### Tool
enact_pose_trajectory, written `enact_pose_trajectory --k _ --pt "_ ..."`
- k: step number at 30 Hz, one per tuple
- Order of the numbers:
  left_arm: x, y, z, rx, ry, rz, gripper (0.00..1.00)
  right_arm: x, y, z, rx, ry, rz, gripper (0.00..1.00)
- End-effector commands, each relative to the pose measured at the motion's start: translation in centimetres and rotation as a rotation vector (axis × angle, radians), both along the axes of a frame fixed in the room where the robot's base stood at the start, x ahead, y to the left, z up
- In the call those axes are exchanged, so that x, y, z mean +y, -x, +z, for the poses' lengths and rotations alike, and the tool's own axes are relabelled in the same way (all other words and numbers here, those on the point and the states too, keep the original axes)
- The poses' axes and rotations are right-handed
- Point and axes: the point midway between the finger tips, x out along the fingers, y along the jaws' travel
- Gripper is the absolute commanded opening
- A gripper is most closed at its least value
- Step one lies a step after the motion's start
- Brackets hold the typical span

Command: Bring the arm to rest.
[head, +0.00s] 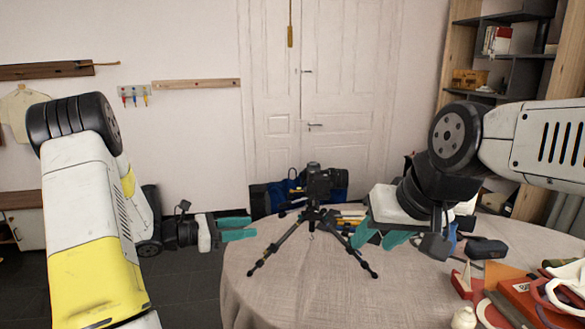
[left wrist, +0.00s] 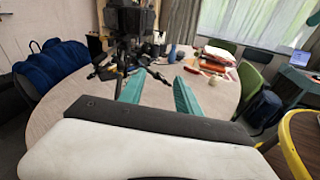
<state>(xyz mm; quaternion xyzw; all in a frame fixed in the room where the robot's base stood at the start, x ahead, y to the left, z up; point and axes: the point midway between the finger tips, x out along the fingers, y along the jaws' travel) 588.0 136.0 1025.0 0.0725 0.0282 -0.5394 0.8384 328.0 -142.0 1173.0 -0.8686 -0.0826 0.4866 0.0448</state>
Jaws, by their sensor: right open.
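A black camera (head: 326,183) sits on a small black tripod (head: 314,217) that stands upright with its legs spread on the round table. The camera also shows at the top of the left wrist view (left wrist: 130,20). My left gripper (head: 238,229) is left of the tripod, near the table's left edge, with its teal fingers apart and nothing between them. The left wrist view shows the same spread fingers (left wrist: 160,94). My right gripper (head: 380,238) is right of the tripod, with open teal fingers pointing down-left, close to a tripod leg in the picture. Whether they touch is unclear.
The round table (head: 300,295) has a pale cloth, clear at the front. Tools, a red box (head: 525,297) and other clutter lie at its right. A blue bag (head: 272,196) is behind the table. A shelf (head: 505,60) stands at the back right.

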Motion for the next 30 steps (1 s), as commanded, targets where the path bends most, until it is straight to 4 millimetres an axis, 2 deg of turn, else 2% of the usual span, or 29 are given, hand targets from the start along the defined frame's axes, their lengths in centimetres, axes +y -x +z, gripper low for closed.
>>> enact_pose_trajectory --k 1,5,8,12,14,18,21,25,30 --pt "-0.8 0.8 1.1 -0.027 -0.038 -0.039 0.4 0.0 0.0 0.0 0.0 0.0 0.0 0.43" --pt "-2.8 3.4 3.2 -0.101 -0.156 -0.153 0.4 0.0 0.0 0.0 0.0 0.0 0.0 0.43" --pt "-4.5 6.2 5.1 -0.184 -0.282 -0.268 0.4 0.0 0.0 0.0 0.0 0.0 0.0 0.43" --pt "-6.2 11.6 7.6 -0.352 -0.52 -0.465 0.4 0.0 0.0 0.0 0.0 0.0 0.0 0.43" --pt "-6.4 13.8 8.3 -0.431 -0.628 -0.546 0.4 0.0 0.0 0.0 0.0 0.0 0.0 0.43" --pt "-5.9 18.3 9.8 -0.629 -0.883 -0.716 0.4 0.0 0.0 0.0 0.0 0.0 0.0 0.43" --pt "-4.8 20.9 10.7 -0.779 -1.069 -0.821 0.4 0.0 0.0 0.0 0.0 0.0 0.0 0.43" --pt "-2.9 23.5 12.0 -0.976 -1.31 -0.935 0.4 0.0 0.0 0.0 0.0 0.0 0.0 0.43" --pt "-0.7 25.2 13.7 -1.186 -1.568 -1.024 0.4 0.0 0.0 0.0 0.0 0.0 0.0 0.43"
